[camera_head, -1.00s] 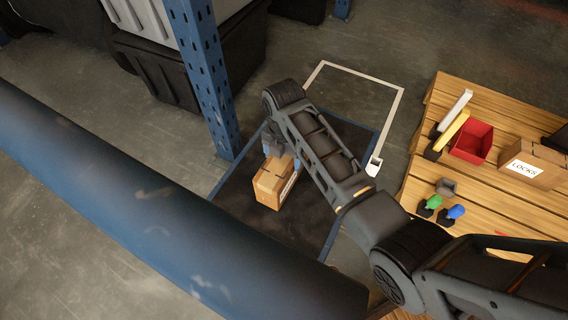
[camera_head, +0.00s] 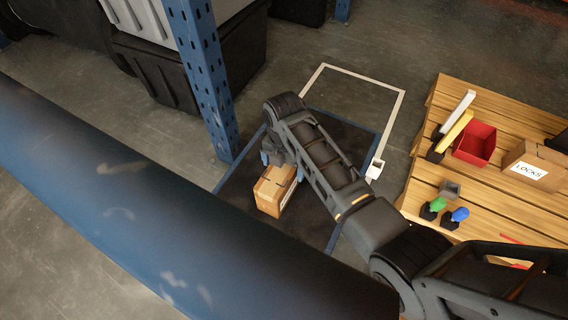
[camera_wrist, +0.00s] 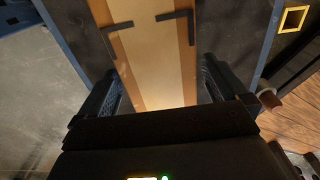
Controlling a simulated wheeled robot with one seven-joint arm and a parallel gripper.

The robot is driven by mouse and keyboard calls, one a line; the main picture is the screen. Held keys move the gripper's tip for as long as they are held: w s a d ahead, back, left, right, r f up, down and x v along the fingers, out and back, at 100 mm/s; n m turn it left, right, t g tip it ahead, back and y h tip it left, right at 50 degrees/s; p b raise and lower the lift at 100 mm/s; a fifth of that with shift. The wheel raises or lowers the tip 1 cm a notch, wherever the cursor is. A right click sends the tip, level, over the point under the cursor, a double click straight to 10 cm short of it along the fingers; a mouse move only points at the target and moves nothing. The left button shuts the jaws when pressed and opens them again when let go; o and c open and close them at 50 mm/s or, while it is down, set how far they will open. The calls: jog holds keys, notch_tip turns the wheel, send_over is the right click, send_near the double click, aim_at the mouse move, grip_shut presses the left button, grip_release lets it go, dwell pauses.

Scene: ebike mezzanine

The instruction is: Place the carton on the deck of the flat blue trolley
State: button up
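The carton (camera_head: 272,196) is a brown taped box with a white label on one side. It appears to rest upright on the dark deck of the flat blue trolley (camera_head: 240,205), inside its blue edge. My gripper (camera_head: 282,165) is just above the carton's far end, with its blue-tipped fingers spread apart. In the wrist view, the carton (camera_wrist: 150,60) lies between the two fingers, with narrow dark gaps seeming to show at its sides. The trolley deck (camera_wrist: 235,35) shows beyond it. My arm hides part of the deck.
A blue rack upright (camera_head: 207,80) stands close to the trolley's left corner, with black bins (camera_head: 160,75) behind. A wooden pallet (camera_head: 425,175) at right holds a red bin (camera_head: 475,143), a LOCKS box (camera_head: 535,165) and small tools. A large blue beam (camera_head: 150,210) crosses the foreground.

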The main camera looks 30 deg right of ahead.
notch_tip(320, 180, up, 12)
jog(key=p, duration=0.5)
jog(key=shift+r, duration=0.15)
